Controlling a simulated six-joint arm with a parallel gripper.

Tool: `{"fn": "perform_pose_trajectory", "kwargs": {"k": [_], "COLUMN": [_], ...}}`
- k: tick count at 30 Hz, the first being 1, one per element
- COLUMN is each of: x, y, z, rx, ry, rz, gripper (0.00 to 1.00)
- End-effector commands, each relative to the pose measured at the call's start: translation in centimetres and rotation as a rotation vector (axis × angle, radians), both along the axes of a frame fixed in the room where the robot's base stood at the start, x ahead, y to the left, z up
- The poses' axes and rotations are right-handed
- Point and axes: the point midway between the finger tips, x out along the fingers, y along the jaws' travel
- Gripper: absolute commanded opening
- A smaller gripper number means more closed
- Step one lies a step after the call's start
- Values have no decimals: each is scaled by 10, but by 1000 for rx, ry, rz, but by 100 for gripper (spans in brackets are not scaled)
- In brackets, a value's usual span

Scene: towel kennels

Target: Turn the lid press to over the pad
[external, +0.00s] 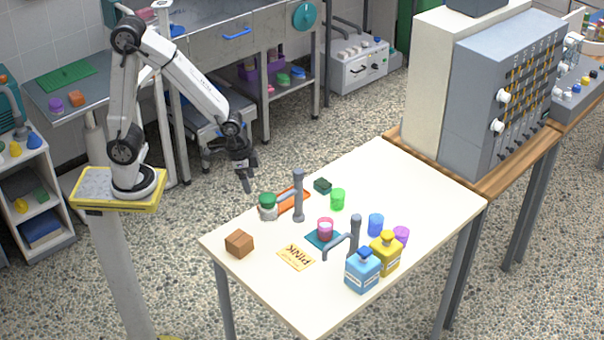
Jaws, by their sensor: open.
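A grey post with a bent side arm (355,232), which looks like the lid press, stands on the white table behind the blue bottle. Its arm reaches left and ends in front of the teal pad, not over it. The teal pad (311,237) lies flat mid-table with a pink cup (325,229) on it. My gripper (247,185) is open and empty, pointing down in the air near the table's back left edge, apart from both posts.
A green-lidded jar (268,207) stands by an orange tray (297,196). Green (338,199), blue (376,224) and purple cups (401,235), a blue bottle (362,271) and yellow bottle (386,254) crowd the posts.

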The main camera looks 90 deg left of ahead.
Motion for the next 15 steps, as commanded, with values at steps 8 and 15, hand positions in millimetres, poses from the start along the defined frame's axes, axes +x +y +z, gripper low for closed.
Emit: {"fn": "perform_pose_trajectory", "kwargs": {"k": [8, 15], "x": [61, 103], "y": [39, 79], "z": [10, 16], "rx": [6, 0], "ry": [75, 140], "rz": [5, 4], "gripper": [82, 82]}}
